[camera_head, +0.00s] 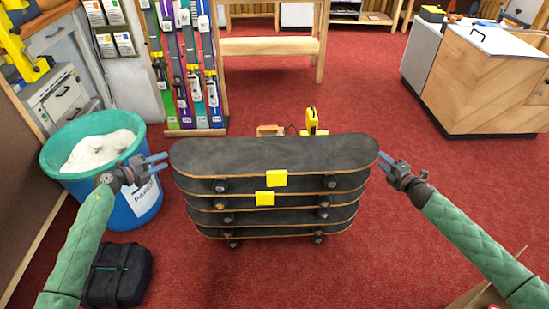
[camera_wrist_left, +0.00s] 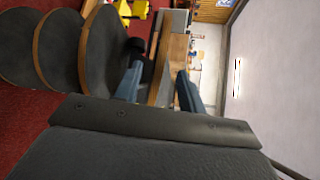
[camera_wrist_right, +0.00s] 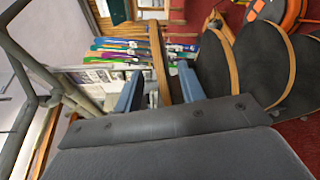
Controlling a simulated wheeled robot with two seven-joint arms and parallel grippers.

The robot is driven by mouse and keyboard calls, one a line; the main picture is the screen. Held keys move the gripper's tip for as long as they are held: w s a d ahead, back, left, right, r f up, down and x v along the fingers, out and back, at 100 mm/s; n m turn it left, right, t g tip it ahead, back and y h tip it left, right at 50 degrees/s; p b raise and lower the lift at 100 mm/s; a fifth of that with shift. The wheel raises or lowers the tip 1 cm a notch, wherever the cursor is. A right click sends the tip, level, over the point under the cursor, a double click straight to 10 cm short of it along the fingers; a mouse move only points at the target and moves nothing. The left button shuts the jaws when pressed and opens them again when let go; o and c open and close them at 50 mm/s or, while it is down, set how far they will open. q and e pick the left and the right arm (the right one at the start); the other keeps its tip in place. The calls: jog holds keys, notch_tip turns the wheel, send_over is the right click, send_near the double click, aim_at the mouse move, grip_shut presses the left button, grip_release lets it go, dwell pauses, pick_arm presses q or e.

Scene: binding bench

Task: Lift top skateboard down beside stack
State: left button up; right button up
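The top skateboard (camera_head: 275,153) lies level on a stack of several black-decked skateboards (camera_head: 290,221), its long side across my view. Yellow tags (camera_head: 276,179) show on the front of the stack. My left gripper (camera_head: 166,162) is open at the top board's left end. My right gripper (camera_head: 381,162) is open at its right end. In the left wrist view the board's wooden edge (camera_wrist_left: 163,82) appears between the spread fingers; in the right wrist view an edge (camera_wrist_right: 161,65) also lines up with the finger gap. I cannot tell whether either gripper touches it.
A teal bin (camera_head: 57,173) of white material stands left of the stack, close to my left arm. A black bag (camera_head: 118,276) lies in front of it. Yellow and orange items (camera_head: 311,122) sit behind the stack.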

aim_at(177, 153)
pick_arm(q)
jog(key=shift+x, duration=3.95)
pick_arm(e)
jog(key=shift+x, duration=3.9)
pick_arm(q)
jog(key=shift+c, duration=0.2)
pick_arm(e)
jog(key=shift+f, duration=0.1)
jog(key=shift+c, duration=0.2)
pick_arm(q)
grip_shut()
pick_arm(e)
grip_shut()
pick_arm(q)
jog(key=shift+s+a+f, duration=0.1)
